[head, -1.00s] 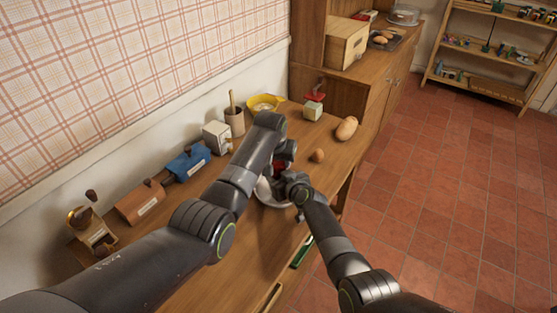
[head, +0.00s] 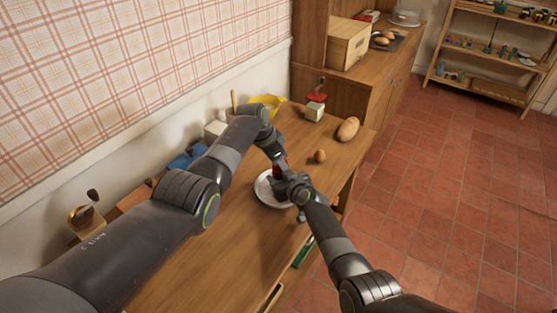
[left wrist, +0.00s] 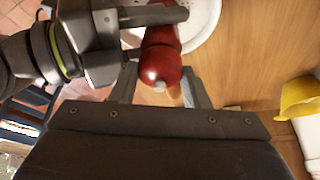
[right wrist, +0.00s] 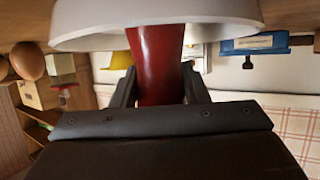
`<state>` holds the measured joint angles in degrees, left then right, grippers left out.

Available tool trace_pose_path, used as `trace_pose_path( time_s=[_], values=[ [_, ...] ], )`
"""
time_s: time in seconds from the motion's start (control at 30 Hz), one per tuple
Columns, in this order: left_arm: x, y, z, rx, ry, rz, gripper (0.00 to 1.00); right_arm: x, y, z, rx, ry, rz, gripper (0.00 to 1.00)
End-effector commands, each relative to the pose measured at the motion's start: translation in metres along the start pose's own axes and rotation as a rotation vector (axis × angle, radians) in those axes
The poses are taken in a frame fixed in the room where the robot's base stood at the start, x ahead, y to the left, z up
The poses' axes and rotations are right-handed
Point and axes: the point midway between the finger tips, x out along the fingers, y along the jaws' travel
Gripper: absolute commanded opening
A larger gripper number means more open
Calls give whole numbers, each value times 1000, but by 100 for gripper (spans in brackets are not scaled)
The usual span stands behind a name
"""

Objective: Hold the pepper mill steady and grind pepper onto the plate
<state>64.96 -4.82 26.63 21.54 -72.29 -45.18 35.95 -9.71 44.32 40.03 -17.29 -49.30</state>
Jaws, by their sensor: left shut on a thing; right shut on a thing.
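The red pepper mill (left wrist: 160,58) has a small silver tip on its top and is over the white plate (head: 262,193). My left gripper (left wrist: 160,78) is shut on its upper part. My right gripper (head: 291,187) is shut on the mill's body lower down, close above the plate; the red body (right wrist: 157,66) shows between its fingers in the right wrist view. In the head view the arms hide most of the mill. The plate's pale rim (right wrist: 90,30) also shows in the right wrist view. I cannot make out ground pepper on the plate.
A brown egg (head: 320,156), a potato-like item (head: 348,129) and a red-topped cream grinder (head: 315,107) stand right of and beyond the plate. A yellow bowl (head: 272,103) is at the wall.

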Motion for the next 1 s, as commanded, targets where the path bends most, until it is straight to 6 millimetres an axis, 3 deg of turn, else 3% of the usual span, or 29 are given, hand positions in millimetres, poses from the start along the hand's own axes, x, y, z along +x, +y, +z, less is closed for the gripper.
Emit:
trace_pose_path(
  time_s=[0.67, 0.7, 0.83, 1.0],
  values=[
    [0, -2, 2, 52, -1, 18, 19, 0, 0, -2, -1, 4, 1, 15],
    [0, -2, 2, 52, -1, 18, 47, 0, 0, -2, -1, 4, 1, 15],
    [0, -1, 1, 52, 0, 20, 64, 0, 0, -2, -1, 3, 1, 15],
    [0, 0, 0, 53, 0, 24, 65, 0, 0, -1, 0, 2, 1, 15]
  ],
)
